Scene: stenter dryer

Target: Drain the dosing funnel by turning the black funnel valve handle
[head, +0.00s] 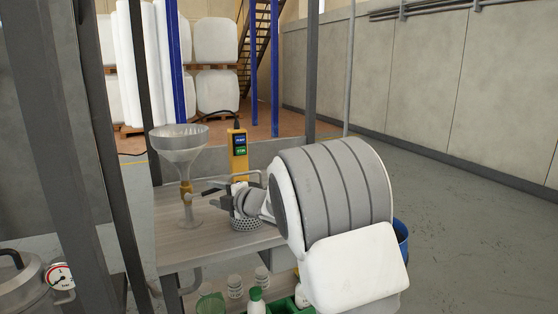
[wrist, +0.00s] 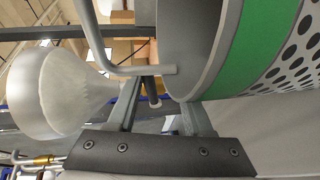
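The dosing funnel (head: 179,148) is a translucent grey cone on a stand at the left of the bench, with a brass-coloured valve body (head: 186,188) below it. My gripper (head: 222,190) is just right of the valve, pointing towards it. In the wrist view the funnel (wrist: 48,95) lies at the left, and my gripper's fingers (wrist: 160,103) stand apart. A short dark rod with a pale end (wrist: 151,88) shows between them, probably the black valve handle. I cannot tell whether the fingers touch it. My gripper partly hides the handle in the head view.
A perforated metal cup (head: 246,223) stands under my gripper; it looms large, with a green band (wrist: 240,50), in the wrist view. A yellow handheld device (head: 238,155) stands behind. A dark post (head: 118,170) rises left of the bench (head: 190,250). Floor at right is clear.

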